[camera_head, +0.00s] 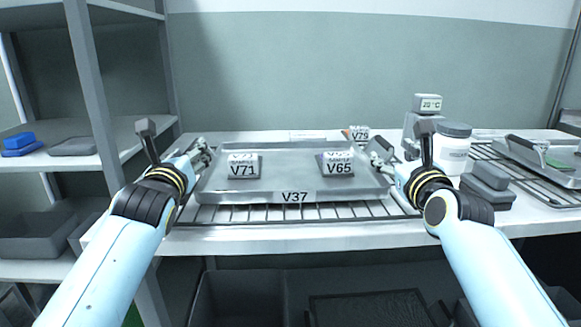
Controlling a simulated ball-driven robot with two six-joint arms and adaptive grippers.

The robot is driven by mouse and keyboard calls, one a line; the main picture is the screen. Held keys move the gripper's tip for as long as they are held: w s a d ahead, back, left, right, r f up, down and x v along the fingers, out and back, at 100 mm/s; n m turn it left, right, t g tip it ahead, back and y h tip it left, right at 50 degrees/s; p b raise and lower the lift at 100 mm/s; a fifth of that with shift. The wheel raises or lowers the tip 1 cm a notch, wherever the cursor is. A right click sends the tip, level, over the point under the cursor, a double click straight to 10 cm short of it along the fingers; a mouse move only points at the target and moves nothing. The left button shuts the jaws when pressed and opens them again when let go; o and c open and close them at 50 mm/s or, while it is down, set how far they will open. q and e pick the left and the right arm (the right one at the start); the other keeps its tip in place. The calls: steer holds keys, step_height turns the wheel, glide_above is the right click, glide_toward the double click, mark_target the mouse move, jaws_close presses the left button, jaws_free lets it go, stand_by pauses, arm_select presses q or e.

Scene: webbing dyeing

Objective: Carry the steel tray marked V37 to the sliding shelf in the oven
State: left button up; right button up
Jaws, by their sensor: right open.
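The steel tray marked V37 (285,178) lies level on a wire rack on the white bench, its label on the front edge. It carries a small block labelled V71 (243,167) on the left and one labelled V65 (338,165) on the right. My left gripper (203,154) is at the tray's left side near the back; its fingers are too small to tell open from shut. My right gripper (379,153) is at the tray's right side near the back and is open. Contact with the tray is unclear on both sides. No oven or sliding shelf is recognisable.
The wire rack (300,214) shows in front of the tray. A V79 block (359,133) stands behind. A white jar (453,145), a 20 °C display (428,103) and dark blocks (487,185) are at right, near another tray (530,158). A grey shelf unit (88,80) stands left.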

mark_target(195, 141)
arm_select(q)
steer(key=w, duration=0.5)
steer(key=shift+w+a, duration=0.2)
steer(key=shift+w, duration=0.1)
arm_select(e)
steer(key=w, duration=0.5)
steer(key=shift+w+a, duration=0.2)
steer(key=shift+w, duration=0.1)
arm_select(q)
steer(key=c, duration=0.9)
arm_select(e)
steer(key=c, duration=0.9)
arm_select(q)
steer(key=shift+d, duration=0.1)
jaws_close()
arm_select(e)
jaws_close()
arm_select(q)
steer(key=shift+d, duration=0.1)
arm_select(e)
steer(key=shift+a, duration=0.1)
